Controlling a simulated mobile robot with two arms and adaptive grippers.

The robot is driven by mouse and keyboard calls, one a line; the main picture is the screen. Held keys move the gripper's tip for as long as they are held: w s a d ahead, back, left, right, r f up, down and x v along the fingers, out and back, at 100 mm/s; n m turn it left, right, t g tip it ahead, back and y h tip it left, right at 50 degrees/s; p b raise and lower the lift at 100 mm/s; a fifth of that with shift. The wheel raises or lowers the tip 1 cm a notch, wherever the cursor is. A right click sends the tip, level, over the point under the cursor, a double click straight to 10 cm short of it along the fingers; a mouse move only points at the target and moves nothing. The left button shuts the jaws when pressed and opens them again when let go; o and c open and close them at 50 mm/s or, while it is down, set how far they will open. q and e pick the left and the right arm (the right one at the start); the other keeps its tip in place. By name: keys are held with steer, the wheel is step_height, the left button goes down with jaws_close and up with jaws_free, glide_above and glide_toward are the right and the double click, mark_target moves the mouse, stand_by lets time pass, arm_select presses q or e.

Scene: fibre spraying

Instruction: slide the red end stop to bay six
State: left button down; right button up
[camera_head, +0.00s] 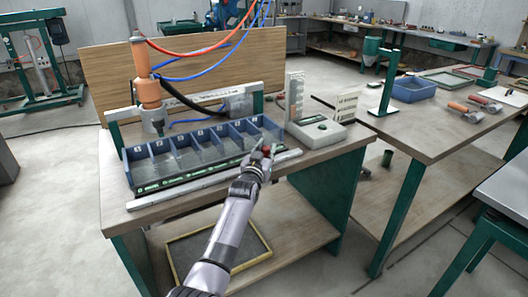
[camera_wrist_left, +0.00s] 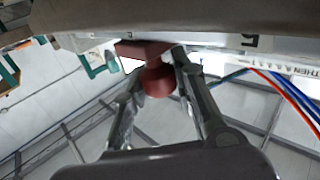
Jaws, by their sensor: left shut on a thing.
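The red end stop (camera_wrist_left: 158,80) has a round knob below a flat red block in the left wrist view. My left gripper (camera_wrist_left: 157,66) has its two fingers on either side of the knob, shut on it. In the head view my left gripper (camera_head: 263,151) is at the right part of the pale front rail (camera_head: 190,187), by the front of the rightmost bays. There the end stop is mostly hidden by the gripper, with only a little red showing. The blue row of numbered bays (camera_head: 130,180) runs along the bench behind the rail. My right gripper is not in view.
An orange spray unit (camera_head: 147,75) with hoses stands behind the left bays. A grey scale-like device (camera_head: 316,131) stands on the bench right of the bays. A second bench (camera_head: 420,130) with a blue bin (camera_head: 413,90) is further right.

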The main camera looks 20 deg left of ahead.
arm_select(q)
steer(key=c, duration=1.3)
jaws_free()
steer(key=s, duration=0.8)
steer(key=s+d, duration=0.1)
steer(key=s, duration=0.3)
